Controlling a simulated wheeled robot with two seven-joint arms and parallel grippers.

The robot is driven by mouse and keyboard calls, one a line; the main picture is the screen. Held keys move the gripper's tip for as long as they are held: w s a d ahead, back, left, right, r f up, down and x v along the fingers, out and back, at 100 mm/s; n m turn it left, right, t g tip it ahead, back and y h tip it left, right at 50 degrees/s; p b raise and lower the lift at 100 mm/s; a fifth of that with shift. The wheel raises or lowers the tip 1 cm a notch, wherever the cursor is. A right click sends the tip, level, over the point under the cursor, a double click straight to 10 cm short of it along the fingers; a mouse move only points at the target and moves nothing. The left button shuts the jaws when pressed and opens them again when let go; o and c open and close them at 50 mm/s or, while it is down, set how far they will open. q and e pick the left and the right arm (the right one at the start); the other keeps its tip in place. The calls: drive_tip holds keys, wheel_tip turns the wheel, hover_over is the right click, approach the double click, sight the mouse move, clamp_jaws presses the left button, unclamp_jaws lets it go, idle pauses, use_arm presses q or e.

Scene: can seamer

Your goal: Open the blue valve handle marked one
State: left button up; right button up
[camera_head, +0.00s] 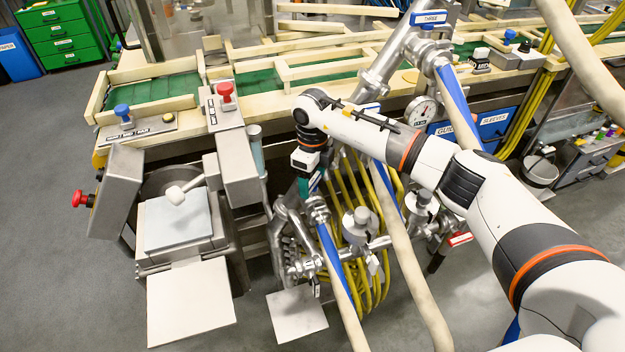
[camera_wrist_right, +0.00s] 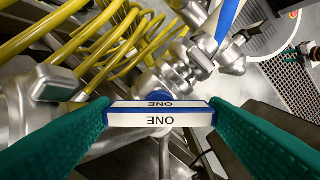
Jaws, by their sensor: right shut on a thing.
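The blue valve handle marked ONE (camera_wrist_right: 158,115) shows in the right wrist view as a blue bar with white ONE plates. It spans the gap between the green fingers of my right gripper (camera_wrist_right: 160,112), which are shut on its two ends. Metal pipework and a blue round part show just behind it. In the head view my right gripper (camera_head: 312,180) points down over the pipes left of the yellow hoses, and the handle is hidden there by the gripper and wrist. My left gripper is not in view.
A blue handle marked THREE (camera_head: 430,17) sits on the pipe higher up. Yellow hoses (camera_head: 372,270) and beige hoses (camera_head: 405,240) crowd the space around the pipes. The seamer (camera_head: 180,220) stands to the left, below the conveyor (camera_head: 150,90). A pressure gauge (camera_head: 421,111) is behind my arm.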

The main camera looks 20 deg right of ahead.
sight(312, 180)
idle(0.5)
drive_tip(key=o, duration=1)
drive_tip(key=shift+r, duration=0.1)
drive_tip(key=shift+d+r, duration=0.1)
drive_tip(key=shift+w+r, duration=0.1)
drive_tip(key=shift+w+r+p, duration=0.1)
drive_tip(key=shift+r+p, duration=0.35)
drive_tip(key=shift+r, duration=0.15)
drive_tip(key=r+p, duration=0.3)
drive_tip(key=r, duration=0.3)
drive_tip(key=shift+s, duration=0.2)
drive_tip(key=shift+a+r+p, duration=0.2)
drive_tip(key=shift+p, duration=0.15)
drive_tip(key=shift+s, duration=0.1)
